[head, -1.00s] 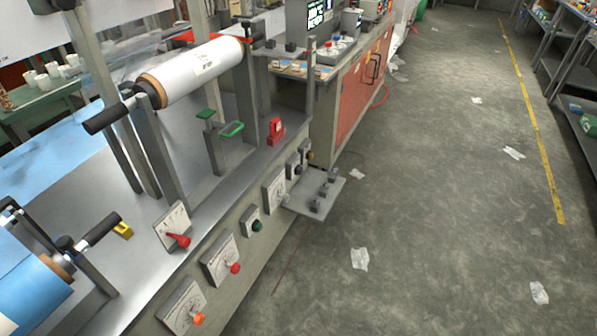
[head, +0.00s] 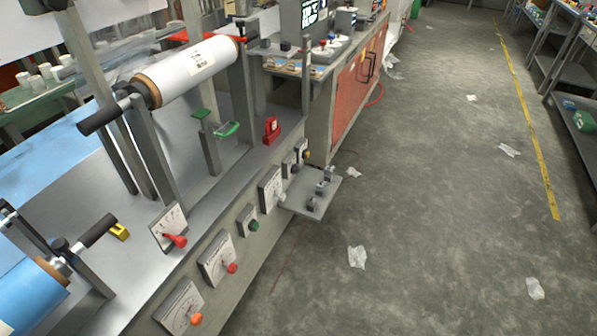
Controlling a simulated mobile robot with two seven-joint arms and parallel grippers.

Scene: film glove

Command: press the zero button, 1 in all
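Several buttons and knobs show in the head view, but their labels are too small to read, so I cannot tell which one is the zero button. A green button (head: 254,225) sits on a small plate on the machine's front panel. A red knob (head: 232,268) and an orange knob (head: 196,319) sit below dials lower on that panel. A device with a dark display (head: 313,14) stands on the far bench, with small red and blue parts beside it. Neither of my grippers is in view.
The long machine with a white film roll (head: 192,68) and a blue roll (head: 28,296) fills the left. A small grey shelf (head: 313,196) juts out from its front. The grey floor (head: 430,190) to the right is open, with paper scraps. Shelves (head: 572,70) stand far right.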

